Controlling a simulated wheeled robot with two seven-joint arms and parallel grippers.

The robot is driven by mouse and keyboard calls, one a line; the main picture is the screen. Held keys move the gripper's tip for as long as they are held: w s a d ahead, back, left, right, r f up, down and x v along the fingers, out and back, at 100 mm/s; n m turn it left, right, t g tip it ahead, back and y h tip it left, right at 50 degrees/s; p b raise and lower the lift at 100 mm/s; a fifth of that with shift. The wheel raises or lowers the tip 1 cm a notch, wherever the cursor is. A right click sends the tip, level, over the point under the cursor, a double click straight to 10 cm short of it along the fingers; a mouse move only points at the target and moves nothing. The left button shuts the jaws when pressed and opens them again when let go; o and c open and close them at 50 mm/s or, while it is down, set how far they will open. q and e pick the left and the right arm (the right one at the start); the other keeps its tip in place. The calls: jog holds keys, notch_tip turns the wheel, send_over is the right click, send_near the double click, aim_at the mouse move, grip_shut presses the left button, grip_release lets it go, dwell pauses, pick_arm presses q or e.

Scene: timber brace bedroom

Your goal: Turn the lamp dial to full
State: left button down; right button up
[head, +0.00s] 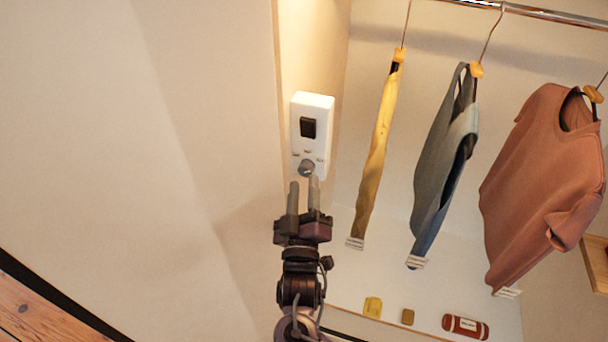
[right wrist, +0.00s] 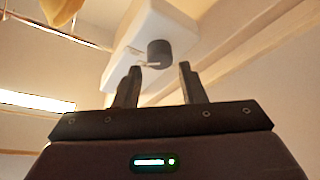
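The lamp dial (head: 307,167) is a small grey knob low on a white wall box (head: 326,103). A black switch (head: 308,127) sits above it on the box. The dial also shows in the right wrist view (right wrist: 159,53) as a dark round knob, with small marks beside it. My right gripper (head: 304,180) is just below the dial in the head view. In the right wrist view its two fingers (right wrist: 160,72) are apart with nothing between them, and the dial lies beyond their tips. My left gripper is not in view.
A yellow garment (head: 379,150), a grey-blue one (head: 440,170) and a terracotta shirt (head: 540,175) hang from a rail (head: 550,14) to the right. Small items, including a red-brown roll (head: 465,326), lie on the white surface below. The wall to the left is bare.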

aim_at(306, 168)
jog(key=shift+x, duration=1.15)
jog(key=c, duration=0.7)
jog(key=shift+f+m+h+b, duration=0.3)
jog(key=shift+m+h+b, duration=0.1)
jog(key=shift+m+b, duration=0.55)
jog(key=shift+a+r, duration=0.1)
jog(key=shift+r, duration=0.1)
jog(key=o, duration=0.7)
